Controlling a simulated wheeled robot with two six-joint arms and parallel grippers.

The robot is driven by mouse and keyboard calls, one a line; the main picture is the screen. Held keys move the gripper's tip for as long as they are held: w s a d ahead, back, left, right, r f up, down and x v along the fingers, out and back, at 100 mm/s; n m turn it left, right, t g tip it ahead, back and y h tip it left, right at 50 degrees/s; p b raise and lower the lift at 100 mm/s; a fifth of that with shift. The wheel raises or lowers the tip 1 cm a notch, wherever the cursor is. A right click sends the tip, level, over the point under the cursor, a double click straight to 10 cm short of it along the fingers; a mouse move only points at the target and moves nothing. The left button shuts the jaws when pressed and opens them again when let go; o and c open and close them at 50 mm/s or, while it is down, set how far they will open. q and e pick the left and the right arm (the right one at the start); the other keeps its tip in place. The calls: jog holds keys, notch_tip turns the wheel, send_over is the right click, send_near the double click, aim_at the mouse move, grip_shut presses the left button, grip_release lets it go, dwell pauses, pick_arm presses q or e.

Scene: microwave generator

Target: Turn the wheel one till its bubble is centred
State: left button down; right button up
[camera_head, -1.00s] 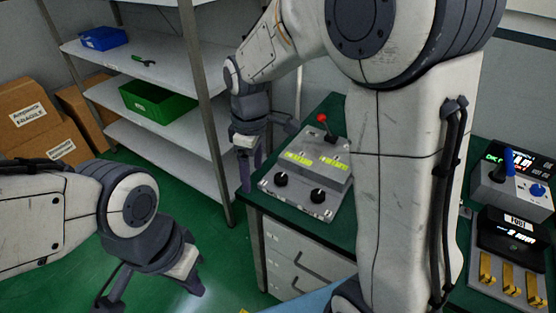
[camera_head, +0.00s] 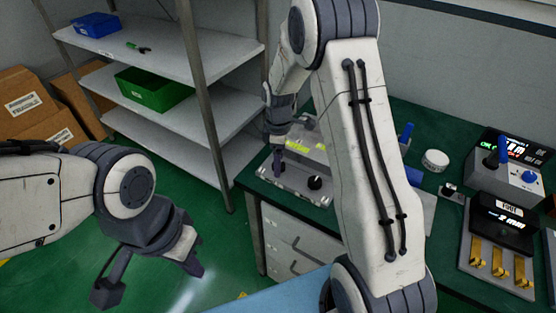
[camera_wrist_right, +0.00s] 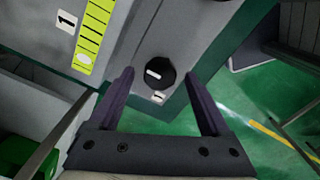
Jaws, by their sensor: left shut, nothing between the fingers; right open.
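Wheel one, a black knob with a white mark and a "1" label, shows in the right wrist view (camera_wrist_right: 158,72) on the grey panel (camera_wrist_right: 205,45). The yellow-green level strip labelled "1" (camera_wrist_right: 95,32) is beside it. Its pale bubble (camera_wrist_right: 84,60) sits at the strip's lower end, off centre. My right gripper (camera_wrist_right: 159,74) is open, its fingers on either side of the knob in this view; contact cannot be told. In the head view my right gripper (camera_head: 277,168) is over the panel's left knob and hides it. My left gripper (camera_head: 196,269) is shut and empty, away from the panel.
A second black knob (camera_head: 315,183) is to the right on the panel. My right arm covers part of the green table. A device with a blue lever (camera_head: 497,178) and a device with gold pieces (camera_head: 500,258) stand to the right. Shelves (camera_head: 160,120) stand at left.

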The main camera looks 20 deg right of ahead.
jog(key=shift+f, duration=0.25)
grip_shut()
